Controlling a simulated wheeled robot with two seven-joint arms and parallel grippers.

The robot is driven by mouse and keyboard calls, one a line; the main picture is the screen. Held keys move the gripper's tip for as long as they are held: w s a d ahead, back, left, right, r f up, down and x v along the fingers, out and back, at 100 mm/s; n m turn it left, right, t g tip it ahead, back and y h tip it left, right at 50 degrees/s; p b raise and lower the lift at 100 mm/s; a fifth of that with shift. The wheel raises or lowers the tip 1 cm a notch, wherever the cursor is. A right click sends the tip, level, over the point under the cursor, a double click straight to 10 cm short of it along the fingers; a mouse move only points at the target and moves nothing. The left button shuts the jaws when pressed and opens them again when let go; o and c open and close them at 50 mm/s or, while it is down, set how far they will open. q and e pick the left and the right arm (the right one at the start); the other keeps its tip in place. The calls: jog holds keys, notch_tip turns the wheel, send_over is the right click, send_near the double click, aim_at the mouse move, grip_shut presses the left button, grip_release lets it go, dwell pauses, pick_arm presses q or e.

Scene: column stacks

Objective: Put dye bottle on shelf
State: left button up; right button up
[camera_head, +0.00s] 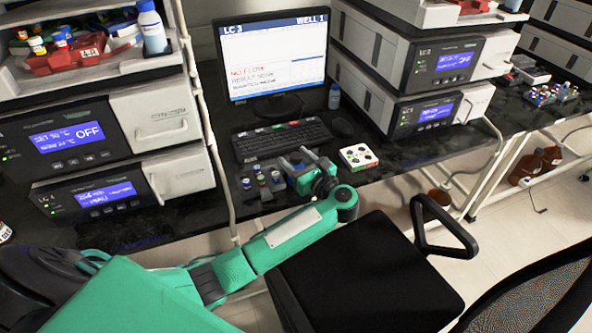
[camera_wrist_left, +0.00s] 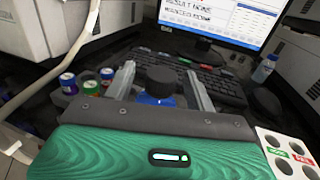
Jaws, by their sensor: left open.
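A blue bottle with a black cap (camera_wrist_left: 158,85) stands upright between the fingers of my left gripper (camera_wrist_left: 160,91) in the wrist view. The fingers are open, one on each side of it, and its lower part is hidden by the gripper body. In the head view my left gripper (camera_head: 298,165) is over the bench in front of the keyboard and hides most of this bottle. Several small capped vials (camera_head: 261,179) stand just left of it; they also show in the wrist view (camera_wrist_left: 90,88). A shelf (camera_head: 110,70) is at the upper left. My right gripper is not in view.
A white bottle with a blue cap (camera_head: 152,30) and a red tray (camera_head: 75,58) are on the shelf. A keyboard (camera_head: 281,139), monitor (camera_head: 272,60), and white well block (camera_head: 358,157) are near the gripper. A chair (camera_head: 370,270) stands in front of the bench.

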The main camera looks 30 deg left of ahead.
pick_arm(q)
jog(key=shift+c, duration=0.2)
grip_shut()
jog(key=shift+r, duration=0.1)
